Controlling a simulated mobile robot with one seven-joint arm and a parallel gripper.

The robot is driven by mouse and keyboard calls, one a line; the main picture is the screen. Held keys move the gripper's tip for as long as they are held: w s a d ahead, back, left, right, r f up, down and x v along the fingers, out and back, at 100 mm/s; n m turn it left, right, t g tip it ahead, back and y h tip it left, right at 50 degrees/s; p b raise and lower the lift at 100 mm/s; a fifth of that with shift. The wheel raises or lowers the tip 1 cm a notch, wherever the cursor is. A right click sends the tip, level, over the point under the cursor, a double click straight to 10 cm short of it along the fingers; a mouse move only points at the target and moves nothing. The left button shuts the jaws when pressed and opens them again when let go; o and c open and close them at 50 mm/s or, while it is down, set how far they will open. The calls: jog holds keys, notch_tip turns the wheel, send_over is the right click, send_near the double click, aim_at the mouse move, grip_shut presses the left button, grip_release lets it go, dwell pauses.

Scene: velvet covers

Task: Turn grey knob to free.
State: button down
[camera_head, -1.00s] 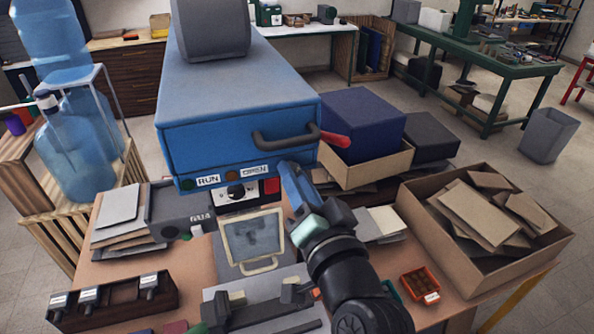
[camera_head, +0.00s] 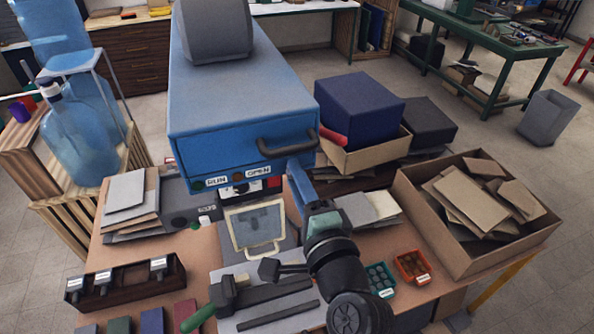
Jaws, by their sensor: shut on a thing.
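A blue machine (camera_head: 235,135) stands at the back of the table, with labels reading RUN and what looks like OPEN on its front. Below them, a small dark knob (camera_head: 240,188) sits on a pale plate; its setting is too small to read. A grey box (camera_head: 178,215) on the left carries a round dark dial and a small label I cannot read surely. I cannot tell which of these is the grey knob. My gripper (camera_head: 316,208) is at the end of my black arm, right of the knob plate. Its fingertips and what they hold are hidden.
A blue post (camera_head: 299,188) stands close to my wrist. A framed panel (camera_head: 255,228) lies below the knob plate. A dark bar-like part (camera_head: 272,269) is left of my arm. A carton of cardboard (camera_head: 470,215) and small trays (camera_head: 411,266) are at the right.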

jog(key=shift+m+p, duration=0.3)
jog(key=shift+m, duration=0.3)
jog(key=c, duration=0.6)
grip_release()
jog(key=shift+s, duration=0.15)
jog(key=b+v, duration=0.5)
jog(key=v, duration=0.7)
jog(key=shift+s, duration=0.4)
